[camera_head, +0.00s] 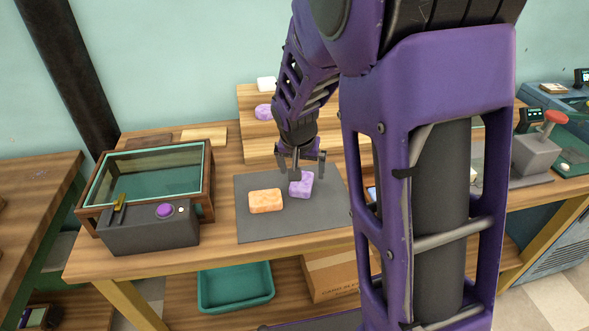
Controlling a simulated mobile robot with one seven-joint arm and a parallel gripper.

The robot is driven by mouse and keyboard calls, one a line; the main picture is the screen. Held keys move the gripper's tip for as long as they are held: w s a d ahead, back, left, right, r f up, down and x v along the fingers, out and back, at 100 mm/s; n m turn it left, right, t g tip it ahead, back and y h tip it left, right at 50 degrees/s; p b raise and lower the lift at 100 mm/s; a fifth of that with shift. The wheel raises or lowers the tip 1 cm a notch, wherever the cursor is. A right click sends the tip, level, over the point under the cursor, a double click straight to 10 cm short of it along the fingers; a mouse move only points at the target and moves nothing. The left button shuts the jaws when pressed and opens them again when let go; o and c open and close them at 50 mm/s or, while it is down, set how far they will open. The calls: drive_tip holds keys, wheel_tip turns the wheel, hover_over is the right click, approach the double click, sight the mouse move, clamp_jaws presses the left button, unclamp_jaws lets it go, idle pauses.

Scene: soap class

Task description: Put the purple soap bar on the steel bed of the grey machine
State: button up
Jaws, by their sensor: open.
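A purple soap bar (301,188) lies on a dark grey mat (256,228) on the wooden table. My gripper (300,168) is open, pointing down right over this bar. Its fingertips overlap the bar's far end in the picture; I cannot tell whether they touch it. A second purple bar (263,112) lies on a wooden step behind. A grey machine (536,152) with a red knob stands at the right; I cannot make out a steel bed on it. My purple arm hides much of the table between the mat and that machine.
An orange bar (265,201) lies just left of the purple bar on the mat. A glass-topped box with a dark grey control housing (150,232) stands at the left. Wooden steps (246,140) rise behind the mat. A green tray (235,287) sits below the table.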

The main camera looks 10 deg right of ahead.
sight(302, 182)
drive_tip(key=x, duration=0.5)
drive_tip(key=shift+w+a+f, duration=0.1)
drive_tip(key=shift+w+f, duration=0.15)
drive_tip(key=shift+w, duration=0.05)
clamp_jaws()
wheel_tip(302, 182, up, 10)
drive_tip(key=shift+p, duration=0.35)
idle(0.4)
